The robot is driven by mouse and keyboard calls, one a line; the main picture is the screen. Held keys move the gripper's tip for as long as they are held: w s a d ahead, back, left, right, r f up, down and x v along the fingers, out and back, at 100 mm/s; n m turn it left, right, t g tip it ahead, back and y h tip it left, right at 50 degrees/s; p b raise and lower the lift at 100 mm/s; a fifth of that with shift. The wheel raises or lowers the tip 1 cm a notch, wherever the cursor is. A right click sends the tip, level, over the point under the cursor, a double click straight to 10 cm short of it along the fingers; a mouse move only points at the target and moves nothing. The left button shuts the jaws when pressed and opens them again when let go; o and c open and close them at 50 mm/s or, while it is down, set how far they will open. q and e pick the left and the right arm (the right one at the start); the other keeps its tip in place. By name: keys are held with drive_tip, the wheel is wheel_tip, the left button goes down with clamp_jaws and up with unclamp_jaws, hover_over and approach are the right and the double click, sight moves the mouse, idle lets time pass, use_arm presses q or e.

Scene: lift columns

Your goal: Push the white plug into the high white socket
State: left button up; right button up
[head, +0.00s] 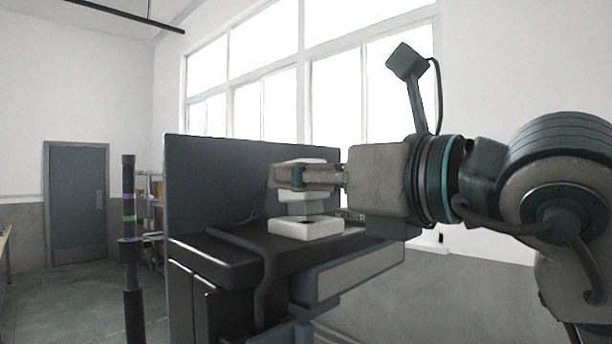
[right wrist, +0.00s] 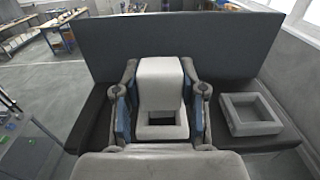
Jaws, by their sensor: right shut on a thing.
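My right gripper (head: 285,178) is shut on the white plug (head: 303,196), gripping it from the side. In the right wrist view the plug (right wrist: 160,82) stands upright between the two fingers. Below it, on the black top, is a white square block with a dark opening (head: 305,230). The opening's near part shows in front of the plug in the right wrist view. A second pale square frame (right wrist: 232,117) lies to the right in the right wrist view. My left gripper is not in view.
A dark post with coloured bands (head: 129,205) stands at the left. Shelves and a door are farther back.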

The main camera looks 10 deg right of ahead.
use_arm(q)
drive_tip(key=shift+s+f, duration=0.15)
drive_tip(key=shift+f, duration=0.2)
use_arm(e)
drive_tip(key=shift+f, duration=0.4)
drive_tip(key=o, duration=1.8)
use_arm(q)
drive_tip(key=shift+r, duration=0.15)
use_arm(e)
drive_tip(key=shift+r, duration=0.15)
drive_tip(key=shift+s+r+p, duration=0.1)
drive_tip(key=shift+r+p, duration=1.15)
drive_tip(key=shift+r, duration=0.1)
drive_tip(key=shift+r+p, duration=2.1)
drive_tip(key=shift+p, duration=0.05)
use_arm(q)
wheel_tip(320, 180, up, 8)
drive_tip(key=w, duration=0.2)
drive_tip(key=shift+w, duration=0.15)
use_arm(e)
drive_tip(key=shift+f, duration=0.1)
